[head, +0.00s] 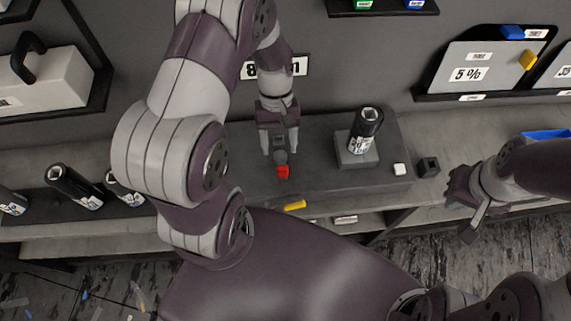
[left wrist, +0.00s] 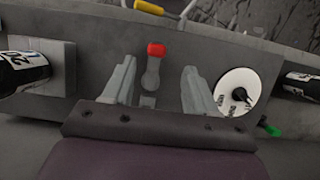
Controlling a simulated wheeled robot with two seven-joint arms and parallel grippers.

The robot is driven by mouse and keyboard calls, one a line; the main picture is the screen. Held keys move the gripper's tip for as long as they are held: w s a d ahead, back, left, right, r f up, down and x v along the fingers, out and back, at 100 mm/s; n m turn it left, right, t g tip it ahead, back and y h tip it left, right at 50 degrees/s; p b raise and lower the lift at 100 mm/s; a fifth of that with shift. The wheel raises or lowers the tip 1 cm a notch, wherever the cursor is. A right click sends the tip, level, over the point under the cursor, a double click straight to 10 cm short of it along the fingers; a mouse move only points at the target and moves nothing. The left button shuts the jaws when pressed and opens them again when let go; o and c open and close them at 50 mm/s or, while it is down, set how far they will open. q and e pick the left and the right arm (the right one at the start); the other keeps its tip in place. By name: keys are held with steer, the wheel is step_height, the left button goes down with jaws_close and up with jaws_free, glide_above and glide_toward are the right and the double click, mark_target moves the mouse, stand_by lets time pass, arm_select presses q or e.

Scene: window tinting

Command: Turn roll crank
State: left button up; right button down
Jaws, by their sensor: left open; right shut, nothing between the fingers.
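The crank (head: 281,158) is a short grey arm with a red knob (head: 283,172) at its end, over the dark bench fixture. My left gripper (head: 280,142) is above the crank from behind, fingers apart. In the left wrist view the crank arm (left wrist: 151,73) and red knob (left wrist: 156,49) show between and just beyond the spread fingers of the left gripper (left wrist: 158,68); the fingers look apart from it. A black roll (head: 368,124) with a white label stands on a grey block to the right. My right gripper (head: 466,208) is shut and empty near the bench's right front.
A white disc (left wrist: 240,88) with a black knob lies beside the left gripper in the wrist view. A yellow-handled tool (head: 295,205) lies at the bench's front edge. More black rolls (head: 75,188) rest at the left.

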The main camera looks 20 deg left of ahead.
mark_target(283, 167)
arm_select(q)
steer(key=x, duration=0.2)
steer(key=p+x, duration=0.1)
steer(key=x, duration=0.4)
steer(key=shift+w+d+f, duration=0.15)
steer(key=shift+w+d, duration=0.15)
steer(key=shift+s+f, duration=0.3)
steer(key=shift+f, duration=0.2)
steer(key=shift+w, duration=0.1)
jaws_close()
